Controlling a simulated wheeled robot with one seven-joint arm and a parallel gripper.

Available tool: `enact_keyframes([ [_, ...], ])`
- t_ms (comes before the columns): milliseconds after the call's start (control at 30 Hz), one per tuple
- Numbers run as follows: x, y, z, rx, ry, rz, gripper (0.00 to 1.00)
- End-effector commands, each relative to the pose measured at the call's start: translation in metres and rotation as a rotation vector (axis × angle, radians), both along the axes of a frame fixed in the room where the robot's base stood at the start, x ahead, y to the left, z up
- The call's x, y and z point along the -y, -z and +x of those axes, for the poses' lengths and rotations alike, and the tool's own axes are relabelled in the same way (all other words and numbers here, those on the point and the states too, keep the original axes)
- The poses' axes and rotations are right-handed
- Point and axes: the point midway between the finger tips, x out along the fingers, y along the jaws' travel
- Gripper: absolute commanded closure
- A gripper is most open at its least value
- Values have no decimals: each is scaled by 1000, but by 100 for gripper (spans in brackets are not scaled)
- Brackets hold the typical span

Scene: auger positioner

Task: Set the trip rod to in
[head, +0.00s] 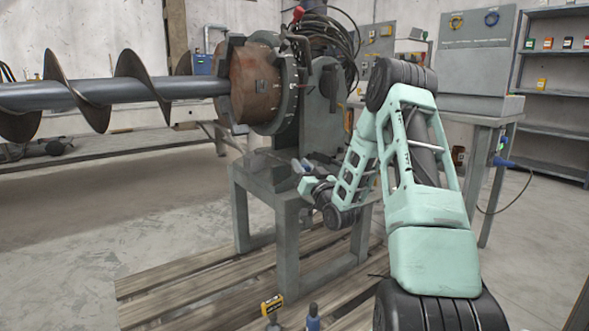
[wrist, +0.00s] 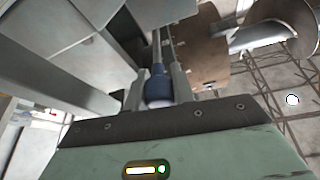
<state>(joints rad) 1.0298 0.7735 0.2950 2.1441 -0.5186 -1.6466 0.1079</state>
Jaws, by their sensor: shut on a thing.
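The trip rod (wrist: 156,52) is a thin grey rod with a dark blue grip and a pale rounded end, seen in the wrist view. My gripper (wrist: 158,82) has one finger on each side of the blue grip and is shut on it. In the head view my gripper (head: 302,166) is at the front of the positioner (head: 322,120), just above its grey stand. There the fingers and wrist hide most of the rod. How far the rod is pushed in cannot be told.
A large auger (head: 120,92) extends left from the positioner's rusty chuck (head: 252,82). The grey stand (head: 288,235) rests on wooden pallets (head: 190,285). A workbench with a grey cabinet (head: 478,65) stands at right. Open floor lies to the left.

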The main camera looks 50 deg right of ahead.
Motion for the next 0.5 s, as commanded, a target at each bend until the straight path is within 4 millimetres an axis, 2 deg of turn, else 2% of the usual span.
enact_keyframes([
  [33,5,0,-2,-1,10,-2,100],
  [267,7,0,-3,-2,15,-2,100],
  [300,8,0,-3,-2,16,-2,64],
  [333,7,0,-3,-2,15,-3,56],
  [500,6,0,-2,-1,12,-1,54],
])
